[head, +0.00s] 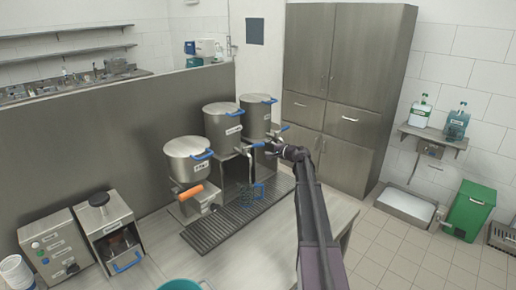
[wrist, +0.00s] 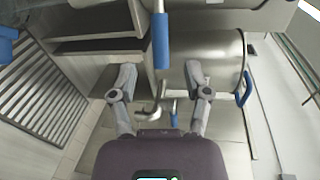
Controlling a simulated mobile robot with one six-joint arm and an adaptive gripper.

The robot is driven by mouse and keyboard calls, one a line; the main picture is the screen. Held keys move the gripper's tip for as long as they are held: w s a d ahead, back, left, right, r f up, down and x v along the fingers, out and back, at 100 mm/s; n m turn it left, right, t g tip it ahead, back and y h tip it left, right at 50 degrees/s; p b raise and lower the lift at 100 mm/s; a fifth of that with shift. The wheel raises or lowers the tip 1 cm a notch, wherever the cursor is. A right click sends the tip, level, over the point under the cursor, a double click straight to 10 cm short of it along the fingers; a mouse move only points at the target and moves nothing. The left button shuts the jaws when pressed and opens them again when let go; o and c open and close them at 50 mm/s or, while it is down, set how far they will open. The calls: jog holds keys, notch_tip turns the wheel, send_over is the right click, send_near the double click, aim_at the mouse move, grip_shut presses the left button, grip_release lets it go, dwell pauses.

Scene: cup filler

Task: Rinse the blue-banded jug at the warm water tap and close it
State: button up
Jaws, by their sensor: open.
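Three steel urns stand on a stepped stand: front (head: 190,162), middle (head: 222,125) and back (head: 256,118). Their labels are too small to read, so I cannot tell which is warm water. A blue-outlined object (head: 252,194), perhaps the blue-banded jug, is on the drip grate; its body is hard to make out. My gripper (head: 272,149) is by the taps of the back urns. In the wrist view my gripper (wrist: 161,72) is open and empty. A blue-sleeved lever (wrist: 160,42) lies just beyond the gap between its fingers. A metal tap spout (wrist: 150,115) shows between the fingers.
The drip grate (head: 215,230) lies before the stand. Two counter machines (head: 110,235) stand at left. A tall cabinet (head: 345,90) stands behind my arm.

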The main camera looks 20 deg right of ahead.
aim_at(259, 146)
jog(key=b+x, duration=0.1)
jog(key=x, duration=0.5)
jog(key=shift+w+a+f, duration=0.1)
jog(key=shift+w, duration=0.1)
grip_shut()
